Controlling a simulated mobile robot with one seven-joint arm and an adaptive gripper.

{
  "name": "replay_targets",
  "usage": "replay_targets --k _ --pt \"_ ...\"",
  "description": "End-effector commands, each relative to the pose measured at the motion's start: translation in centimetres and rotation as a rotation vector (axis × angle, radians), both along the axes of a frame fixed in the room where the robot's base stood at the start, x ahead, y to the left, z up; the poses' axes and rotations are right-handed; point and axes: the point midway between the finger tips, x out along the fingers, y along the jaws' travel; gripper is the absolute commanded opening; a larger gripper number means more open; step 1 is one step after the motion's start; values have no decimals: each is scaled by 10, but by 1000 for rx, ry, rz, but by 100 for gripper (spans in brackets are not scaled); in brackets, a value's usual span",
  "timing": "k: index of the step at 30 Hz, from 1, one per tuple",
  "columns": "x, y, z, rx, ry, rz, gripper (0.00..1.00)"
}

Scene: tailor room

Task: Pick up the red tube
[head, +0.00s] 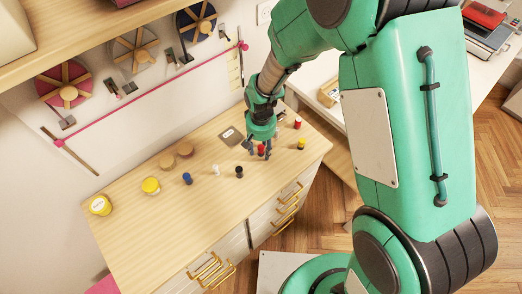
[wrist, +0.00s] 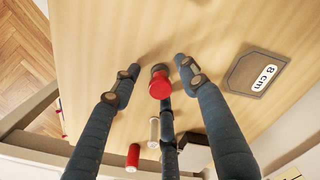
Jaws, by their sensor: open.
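A small red tube (head: 261,149) stands on the wooden counter, directly below my gripper (head: 259,153) in the head view, partly hidden by its fingers. In the wrist view a red tube (wrist: 160,87) with a dark end lies between the spread fingertips of my gripper (wrist: 157,70). The fingers are open, with visible gaps on both sides of the tube. I cannot tell whether the finger behind it touches it. Another red tube (head: 297,124) stands apart near the counter's right end.
A yellow tube (head: 301,143), black tube (head: 239,171), white tube (head: 216,169) and blue tube (head: 187,178) stand on the counter (head: 165,230). A grey card marked 8 cm (wrist: 253,73) lies beside my gripper. The counter's front left is clear.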

Motion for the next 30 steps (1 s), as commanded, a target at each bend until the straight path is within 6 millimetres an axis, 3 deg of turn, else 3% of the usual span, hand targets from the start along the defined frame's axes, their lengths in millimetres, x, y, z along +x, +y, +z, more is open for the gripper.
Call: replay_targets --k 11,17,18,30 --pt "0 0 0 0 0 0 41" --pt "0 0 0 0 0 0 2" --pt "0 0 0 0 0 0 0" --pt "0 0 2 0 0 0 0"
